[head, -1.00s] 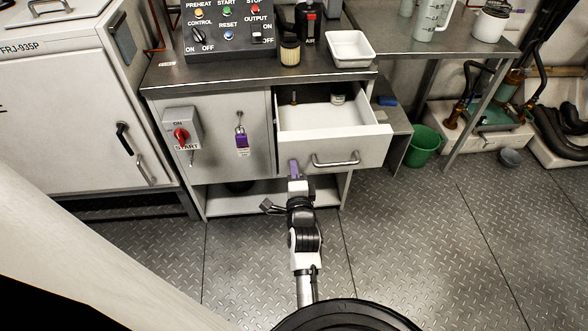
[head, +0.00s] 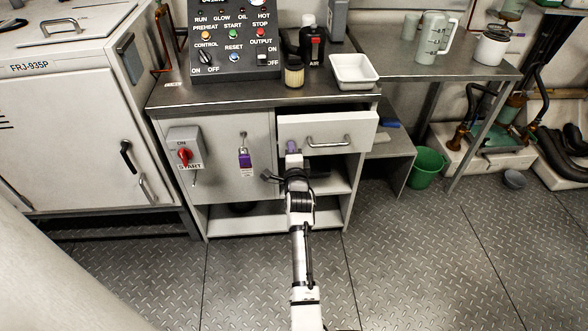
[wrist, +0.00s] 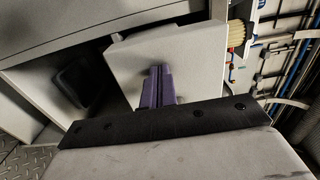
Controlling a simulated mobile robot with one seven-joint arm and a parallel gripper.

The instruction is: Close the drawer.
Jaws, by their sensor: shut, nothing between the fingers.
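The drawer (head: 350,124) is the light grey front with a bar handle (head: 329,143) at the upper right of the cabinet (head: 225,190). It stands slightly out from the cabinet, with a thin dark gap along its top edge. Its inside is hidden now. My gripper (head: 291,147) is shut and empty, its purple fingers at the lower left part of the drawer front. In the wrist view the fingers (wrist: 158,70) lie against or very close to the pale drawer front (wrist: 195,55); exact contact cannot be told.
The worktop carries a control box (head: 233,45), a white tray (head: 354,70) and a dark bottle (head: 312,45). A lockout tag and padlock (head: 245,160) hang on the door left of the drawer. A green bucket (head: 427,168) stands right. The floor in front is clear.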

